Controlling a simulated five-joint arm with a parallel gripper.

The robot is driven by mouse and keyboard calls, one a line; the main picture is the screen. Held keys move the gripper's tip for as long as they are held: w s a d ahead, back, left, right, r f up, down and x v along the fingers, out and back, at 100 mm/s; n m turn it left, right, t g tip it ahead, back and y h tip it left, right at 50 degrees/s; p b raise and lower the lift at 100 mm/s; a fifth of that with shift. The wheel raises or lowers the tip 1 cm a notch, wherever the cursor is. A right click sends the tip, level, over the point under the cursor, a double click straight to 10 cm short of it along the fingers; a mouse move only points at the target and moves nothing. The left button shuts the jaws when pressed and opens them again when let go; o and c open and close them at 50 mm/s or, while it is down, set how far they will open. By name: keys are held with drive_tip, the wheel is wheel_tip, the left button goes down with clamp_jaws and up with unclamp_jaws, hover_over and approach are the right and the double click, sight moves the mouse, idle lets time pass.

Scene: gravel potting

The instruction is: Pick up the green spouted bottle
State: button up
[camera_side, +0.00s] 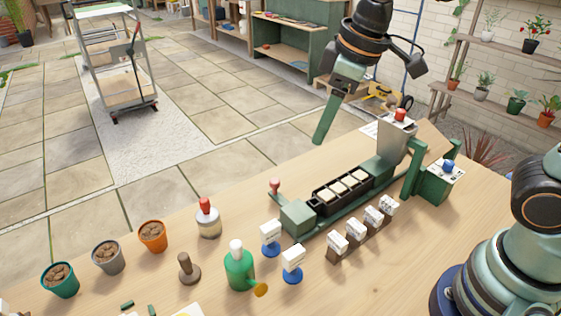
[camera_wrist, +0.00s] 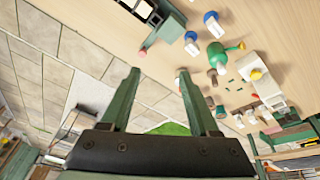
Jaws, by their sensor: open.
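The green spouted bottle (camera_side: 240,270) stands upright on the wooden table near the front, with a white cap and an orange-yellow spout end pointing right. In the wrist view, the green bottle (camera_wrist: 216,54) shows right of the fingers, apart from them. My gripper (camera_wrist: 158,73) is open, with nothing between its two green fingers. In the side view, my gripper (camera_side: 324,120) is raised high, behind and to the right of the bottle and well clear of it. One finger is plain there; the other is hard to make out.
Near the bottle stand a brown stamp-like tool (camera_side: 188,270), a red-topped jar (camera_side: 208,219) and two white blocks on blue bases (camera_side: 292,262). Stone-filled pots (camera_side: 153,237) stand left. A green rail machine with a black tray (camera_side: 345,190) and a row of white-topped blocks (camera_side: 355,235) lie right.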

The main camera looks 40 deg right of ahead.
drive_tip(key=w+a+f+n+g, duration=0.15)
drive_tip(key=a+n, duration=0.35)
drive_tip(key=a, duration=0.6)
drive_tip(key=n+g, duration=0.2)
drive_tip(key=n, duration=0.2)
hover_over(236, 243)
wheel_tip(236, 243, down, 4)
drive_tip(key=f, duration=0.1)
drive_tip(key=shift+t+h, duration=0.25)
drive_tip(key=shift+h, duration=0.15)
drive_tip(key=f, duration=0.6)
drive_tip(key=shift+s+a, duration=0.15)
drive_tip(key=shift+a, duration=0.2)
drive_tip(key=shift+w+d+f, duration=0.1)
drive_tip(key=shift+d+f, duration=0.1)
drive_tip(key=shift+f, duration=1.2)
drive_tip(key=shift+w+d+f, duration=0.1)
drive_tip(key=shift+d+f, duration=0.05)
drive_tip(key=shift+f, duration=1.2)
clamp_jaws()
